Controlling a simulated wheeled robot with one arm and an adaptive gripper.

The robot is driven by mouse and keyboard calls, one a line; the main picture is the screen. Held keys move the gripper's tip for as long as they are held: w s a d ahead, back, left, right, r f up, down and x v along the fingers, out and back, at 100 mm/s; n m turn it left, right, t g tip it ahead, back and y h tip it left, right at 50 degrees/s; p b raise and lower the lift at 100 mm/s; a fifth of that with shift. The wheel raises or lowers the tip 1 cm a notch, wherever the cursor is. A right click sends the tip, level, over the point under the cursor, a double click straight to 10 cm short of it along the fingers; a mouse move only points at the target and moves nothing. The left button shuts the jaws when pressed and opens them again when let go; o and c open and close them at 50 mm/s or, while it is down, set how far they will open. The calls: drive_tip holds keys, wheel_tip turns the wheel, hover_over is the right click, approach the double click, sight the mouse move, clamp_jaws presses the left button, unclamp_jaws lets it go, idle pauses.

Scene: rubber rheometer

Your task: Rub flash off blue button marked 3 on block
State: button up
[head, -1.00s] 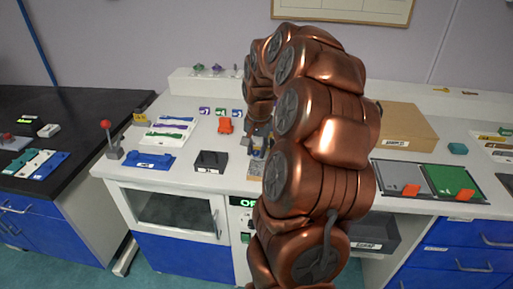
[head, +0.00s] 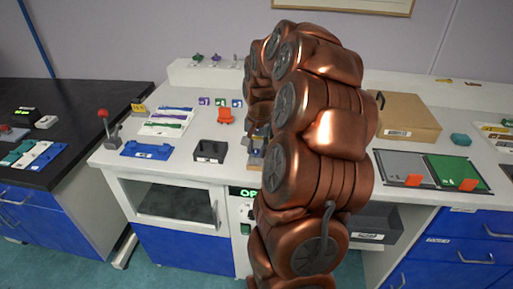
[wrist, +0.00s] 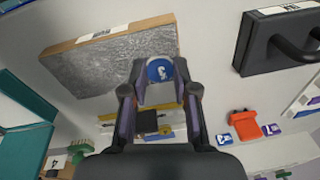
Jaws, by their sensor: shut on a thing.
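The round blue button (wrist: 158,68) with a white 3 is between the fingertips of my gripper (wrist: 160,84) in the wrist view. The gripper is shut on it. A block (wrist: 100,62) with a rough grey face and wooden edges lies just beyond and to the left. The button overlaps the block's lower right corner in that view; I cannot tell whether they touch. In the head view my copper arm hides the button and most of the work spot. Flash on the button is too small to make out.
In the head view a black tray (head: 210,150), an orange holder (head: 225,116) and a blue tray (head: 146,151) stand left of my arm. A red-knobbed lever (head: 103,114) is further left. A cardboard box (head: 407,132) and grey and green pads (head: 445,165) are at right.

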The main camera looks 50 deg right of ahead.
drive_tip(key=shift+f+b, duration=0.3)
drive_tip(key=shift+f, duration=0.2)
idle(0.8)
drive_tip(key=shift+s+f+b, duration=0.15)
drive_tip(key=shift+b, duration=0.3)
idle(1.6)
drive_tip(key=shift+s+d+r+b, duration=0.1)
drive_tip(key=shift+s+d+b, duration=0.4)
drive_tip(key=shift+s+d, duration=0.35)
drive_tip(key=shift+s+d+r+b, duration=0.1)
drive_tip(key=shift+s+d+b, duration=0.4)
drive_tip(key=shift+s, duration=0.5)
drive_tip(key=shift+s+d+b, duration=0.5)
drive_tip(key=shift+s+d, duration=0.2)
drive_tip(key=shift+s, duration=0.25)
drive_tip(key=shift+s+d+f+b, duration=0.1)
drive_tip(key=shift+s+d+b, duration=0.4)
drive_tip(key=shift+s, duration=0.25)
drive_tip(key=shift+s+d+f+b, duration=0.1)
drive_tip(key=shift+s+d+b, duration=0.25)
drive_tip(key=shift+s+d, duration=0.25)
drive_tip(key=shift+a, duration=0.15)
